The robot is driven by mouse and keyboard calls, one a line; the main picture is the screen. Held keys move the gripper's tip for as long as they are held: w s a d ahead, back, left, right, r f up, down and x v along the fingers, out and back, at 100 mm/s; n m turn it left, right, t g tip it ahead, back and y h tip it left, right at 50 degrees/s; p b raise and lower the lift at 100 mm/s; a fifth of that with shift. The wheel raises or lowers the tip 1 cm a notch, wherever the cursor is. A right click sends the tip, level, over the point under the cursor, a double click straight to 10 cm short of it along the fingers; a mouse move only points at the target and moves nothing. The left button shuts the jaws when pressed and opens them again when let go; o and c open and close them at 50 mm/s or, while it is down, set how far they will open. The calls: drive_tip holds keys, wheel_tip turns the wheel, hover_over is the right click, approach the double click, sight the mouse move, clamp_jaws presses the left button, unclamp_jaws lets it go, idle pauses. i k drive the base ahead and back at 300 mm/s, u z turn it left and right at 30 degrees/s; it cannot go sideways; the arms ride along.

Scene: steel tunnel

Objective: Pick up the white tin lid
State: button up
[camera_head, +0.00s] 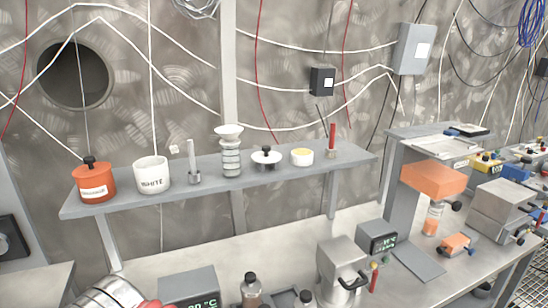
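The white tin lid (266,158) is a shallow white disc with a black knob on top. It lies knob up on the grey wall shelf (350,161), right of the middle. An open white tin (152,178) lettered "WHITE" stands on the same shelf to the left, apart from the lid.
On the shelf, a white ribbed stand (230,150) is left of the lid and a small white pot with a yellow top (302,156) is right. An orange lidded tin (95,181) stands at the left end. Below, a bench holds a metal canister (341,270) and instruments.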

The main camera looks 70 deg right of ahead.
sight(265, 156)
drive_tip(key=z, duration=2.15)
